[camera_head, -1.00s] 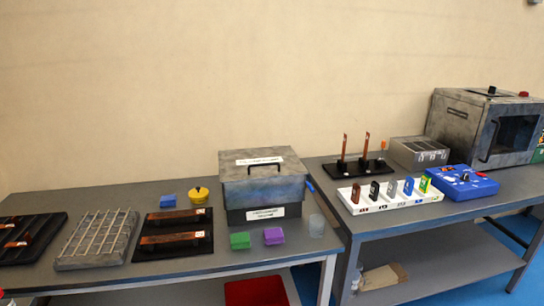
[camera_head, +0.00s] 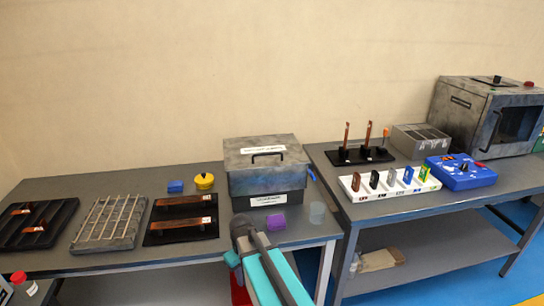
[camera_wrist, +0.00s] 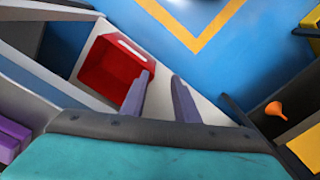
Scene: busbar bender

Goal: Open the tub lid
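The tub (camera_head: 267,184) is a grey metal box with a white label, standing at the right end of the left table. Its lid (camera_head: 262,146) is shut on top and has a black bar handle (camera_head: 268,155). My gripper (camera_wrist: 161,78) shows in the wrist view with its two fingers apart and nothing between them. The wrist view looks down past the table towards the floor, and neither the tub nor its lid can be made out there. In the head view my teal arm rises in front of the table below the tub; the fingers are not clear there.
A purple block (camera_head: 276,223) and a clear cup (camera_head: 317,212) stand in front of the tub. A yellow pot (camera_head: 204,181) and blue block (camera_head: 175,186) are left of it. A red bin (camera_wrist: 108,70) is below the table.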

